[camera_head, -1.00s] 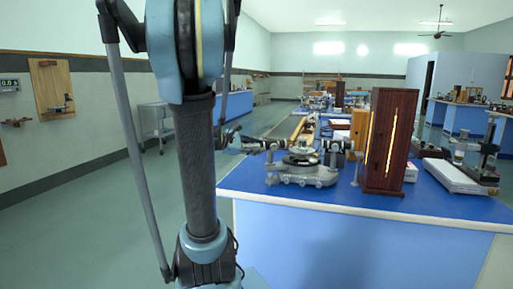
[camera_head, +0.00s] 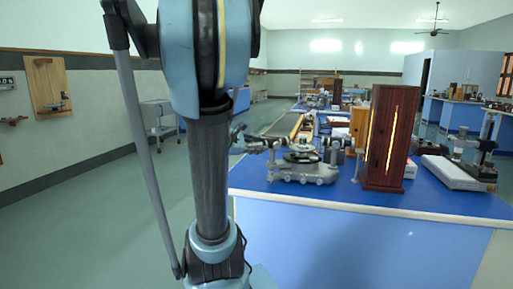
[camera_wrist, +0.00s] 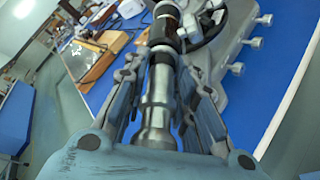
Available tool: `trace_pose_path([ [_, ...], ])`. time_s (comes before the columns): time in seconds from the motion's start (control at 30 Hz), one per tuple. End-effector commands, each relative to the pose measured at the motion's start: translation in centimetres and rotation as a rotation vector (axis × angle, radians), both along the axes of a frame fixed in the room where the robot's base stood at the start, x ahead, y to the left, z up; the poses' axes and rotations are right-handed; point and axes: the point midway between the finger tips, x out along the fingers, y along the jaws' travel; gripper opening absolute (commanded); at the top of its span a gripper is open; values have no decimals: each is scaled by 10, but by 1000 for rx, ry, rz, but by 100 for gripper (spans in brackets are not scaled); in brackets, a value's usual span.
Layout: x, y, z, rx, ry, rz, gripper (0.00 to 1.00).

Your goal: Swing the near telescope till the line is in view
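The spectrometer (camera_head: 302,168) stands on the near end of the blue bench, with a round table on its grey base. Its near telescope is the metal tube (camera_wrist: 157,105) running up the middle of the wrist view, with a dark collar at its far end. My gripper (camera_wrist: 163,85) straddles this tube, one finger on each side. The fingers look spread, with narrow gaps beside the tube; firm contact does not show. In the head view my gripper (camera_head: 238,138) is at the spectrometer's left, partly hidden by my arm. The line inside the eyepiece does not show.
A tall dark-wood lamp housing (camera_head: 389,138) with a glowing slit stands right of the spectrometer. A white box (camera_head: 457,173) and a stand (camera_head: 487,150) are farther right. The bench's front edge (camera_head: 370,207) is near. Floor left of the bench is clear up to a trolley (camera_head: 160,115).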

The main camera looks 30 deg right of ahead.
Motion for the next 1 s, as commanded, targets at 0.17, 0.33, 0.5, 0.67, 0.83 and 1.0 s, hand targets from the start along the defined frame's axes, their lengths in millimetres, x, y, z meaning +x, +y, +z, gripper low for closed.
trace_pose_path([
  [0.17, 0, 0, -1, 2, -1, 0, 41],
  [0.33, 0, 0, 0, 1, -1, 0, 41],
  [0.5, 0, 3, 1, 0, 0, 1, 41],
  [0.67, -1, 15, 4, 0, 0, 3, 41],
  [0.83, -4, 32, 8, 0, 0, 4, 41],
  [1.0, -6, 48, 13, 0, 0, 4, 41],
])
